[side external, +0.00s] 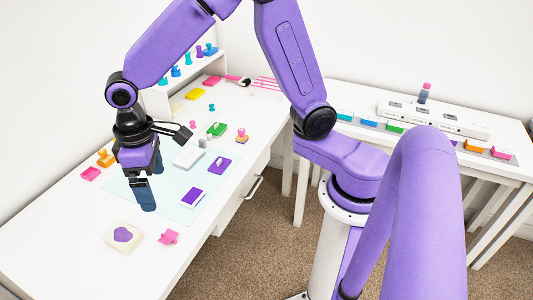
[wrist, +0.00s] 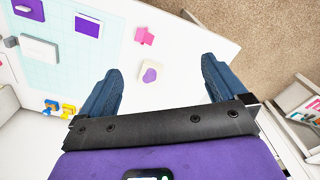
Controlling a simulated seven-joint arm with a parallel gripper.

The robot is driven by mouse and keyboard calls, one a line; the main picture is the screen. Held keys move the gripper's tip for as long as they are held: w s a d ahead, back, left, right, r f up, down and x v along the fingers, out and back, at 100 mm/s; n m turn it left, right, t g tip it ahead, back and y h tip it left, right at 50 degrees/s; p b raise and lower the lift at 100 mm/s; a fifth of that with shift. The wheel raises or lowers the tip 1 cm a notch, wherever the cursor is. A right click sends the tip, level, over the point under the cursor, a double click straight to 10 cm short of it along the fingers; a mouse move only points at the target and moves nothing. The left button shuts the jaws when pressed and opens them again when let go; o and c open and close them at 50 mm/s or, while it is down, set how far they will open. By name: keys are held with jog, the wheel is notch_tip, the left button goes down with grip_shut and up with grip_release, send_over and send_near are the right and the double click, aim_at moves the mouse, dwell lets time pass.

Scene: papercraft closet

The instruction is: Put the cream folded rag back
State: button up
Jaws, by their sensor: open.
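The cream folded rag (side external: 124,248) appears to be the flat cream square with a rounded purple patch on top. It lies on the white table at the front left in the side view. In the wrist view the cream square (wrist: 147,88) shows between and beyond my fingertips. My gripper (side external: 146,196) points down over the near part of the pale blue mat, above and behind the square in the side view. Its blue-grey fingers are wide apart with nothing between them, and they do not touch the square.
A pink piece (side external: 168,237) lies close to the right of the square. The pale blue mat (side external: 165,203) holds purple cards (side external: 194,198) and a white block (side external: 188,157). Orange (side external: 105,158) and pink pieces (side external: 91,174) are at the left. Bare table surrounds the square's near side.

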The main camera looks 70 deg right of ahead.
jog(key=s+d+r+n, duration=0.1)
jog(key=s+d+n, duration=0.2)
jog(key=s+d, duration=0.4)
jog(key=s+d+r+n, duration=0.1)
jog(key=s+d+n, duration=0.2)
jog(key=s+d, duration=0.4)
jog(key=s, duration=0.7)
jog(key=shift+s+d+r, duration=0.15)
jog(key=shift+s+r, duration=0.25)
